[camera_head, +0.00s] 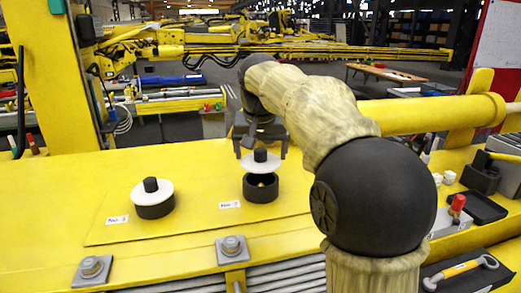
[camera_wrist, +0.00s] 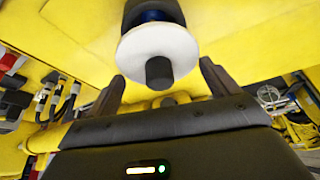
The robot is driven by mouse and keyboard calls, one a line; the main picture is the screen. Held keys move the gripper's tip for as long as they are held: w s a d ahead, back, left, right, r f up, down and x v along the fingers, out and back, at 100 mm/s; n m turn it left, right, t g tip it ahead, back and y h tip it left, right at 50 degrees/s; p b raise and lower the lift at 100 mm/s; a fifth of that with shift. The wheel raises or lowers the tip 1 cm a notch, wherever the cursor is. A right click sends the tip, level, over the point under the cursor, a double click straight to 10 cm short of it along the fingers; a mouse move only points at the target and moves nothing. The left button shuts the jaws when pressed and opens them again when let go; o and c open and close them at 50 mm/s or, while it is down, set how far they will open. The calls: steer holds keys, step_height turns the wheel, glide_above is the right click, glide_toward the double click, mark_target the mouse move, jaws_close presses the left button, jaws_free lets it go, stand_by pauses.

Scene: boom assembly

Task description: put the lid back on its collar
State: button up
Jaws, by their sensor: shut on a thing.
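My gripper (camera_head: 260,143) is above the right collar and shut on the lid, a white disc (camera_head: 261,165) with a black knob (camera_head: 260,155). The lid hangs over the open dark collar (camera_head: 260,192), with a gap between them. A small gold spot shows inside this collar. In the wrist view the white disc (camera_wrist: 135,50) and its knob (camera_wrist: 159,73) lie between my two fingers. A dark cylinder with a blue band (camera_wrist: 152,10) shows behind the disc. The exact finger contact is hard to see.
A second dark collar (camera_head: 154,210) on the left carries a similar white lid (camera_head: 152,193) with a black knob. Small white labels lie beside both collars. Bolted blocks (camera_head: 233,249) stand along the front edge. A red-topped item (camera_head: 457,206) and black trays are at right.

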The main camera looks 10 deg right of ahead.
mark_target(261, 162)
steer(key=shift+s+f+b, duration=0.1)
steer(key=shift+f+b, duration=1.8)
steer(key=shift+f, duration=0.35)
steer(key=o, duration=0.9)
steer(key=v, duration=1.7)
steer(key=shift+p, duration=0.3)
steer(key=shift+r, duration=0.1)
